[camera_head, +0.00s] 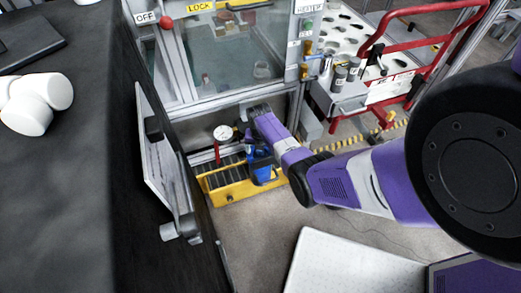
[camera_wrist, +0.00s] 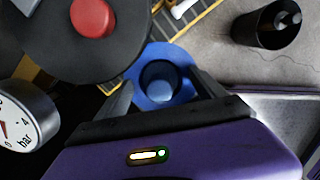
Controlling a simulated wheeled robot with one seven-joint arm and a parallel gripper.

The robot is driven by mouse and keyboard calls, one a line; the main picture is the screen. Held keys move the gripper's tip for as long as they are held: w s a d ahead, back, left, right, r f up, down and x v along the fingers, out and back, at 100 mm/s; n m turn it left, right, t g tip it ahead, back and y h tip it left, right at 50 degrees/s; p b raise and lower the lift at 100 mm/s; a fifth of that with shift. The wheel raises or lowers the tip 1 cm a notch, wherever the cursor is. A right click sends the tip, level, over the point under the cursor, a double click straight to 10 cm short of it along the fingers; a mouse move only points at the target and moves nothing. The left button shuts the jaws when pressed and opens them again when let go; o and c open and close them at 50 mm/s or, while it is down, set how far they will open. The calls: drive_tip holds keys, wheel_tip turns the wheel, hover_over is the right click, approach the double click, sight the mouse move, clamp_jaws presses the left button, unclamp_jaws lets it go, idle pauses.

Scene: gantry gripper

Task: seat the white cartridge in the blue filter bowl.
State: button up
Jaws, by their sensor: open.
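The blue filter bowl (camera_wrist: 184,67) shows in the wrist view as a blue ring around a dark round opening. A paler blue-grey surface shows inside, and I cannot tell whether it is a cartridge. My gripper (camera_wrist: 165,92) is open, with one finger on either side of the bowl's near part; I cannot tell whether they touch it. In the head view a blue part (camera_head: 265,174) shows at the yellow frame below my wrist, and the fingers cannot be made out. I cannot surely identify the white cartridge; a partly cut-off white object (camera_wrist: 181,7) lies at the wrist view's top.
A pressure gauge (camera_wrist: 22,122) and a dark disc with a red button (camera_wrist: 92,17) crowd the left of the wrist view. A black cylinder (camera_wrist: 266,25) stands at right. The yellow frame (camera_head: 226,195) holds rollers below the glazed cabinet (camera_head: 230,55). White rounded objects (camera_head: 30,108) lie far left.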

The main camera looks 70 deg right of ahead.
drive_tip(key=shift+r, duration=0.1)
drive_tip(key=r, duration=0.2)
drive_tip(key=r+p, duration=0.1)
drive_tip(key=r, duration=0.2)
drive_tip(key=a+r+p, duration=0.1)
drive_tip(key=r, duration=0.1)
drive_tip(key=shift+s+r, duration=0.1)
drive_tip(key=shift+r, duration=0.2)
idle(0.3)
